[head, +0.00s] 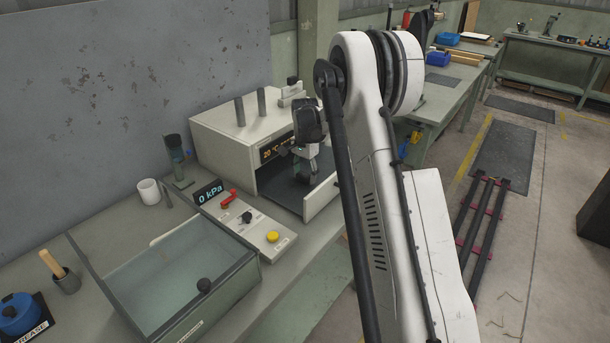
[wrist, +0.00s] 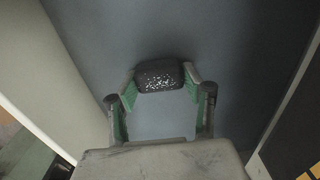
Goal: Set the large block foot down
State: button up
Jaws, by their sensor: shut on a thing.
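The large block foot (wrist: 159,76) is a dark, speckled block at the centre of the wrist view. My gripper (wrist: 161,88) is shut on it, with one green-padded finger on each side. In the head view my gripper (head: 304,172) points down inside the open front of a beige oven-like box (head: 222,134), over its dark floor (head: 292,196). The block is too small and dark to make out in the head view. I cannot tell whether it touches the floor.
The box's pale side walls stand close on both sides of my gripper. A control panel (head: 247,226) with a red lever and yellow button lies in front of the box. A glass-lidded case (head: 170,268) and a white cup (head: 149,191) are to the left.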

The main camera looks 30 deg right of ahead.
jog(key=shift+f, duration=0.15)
jog(key=o, duration=1)
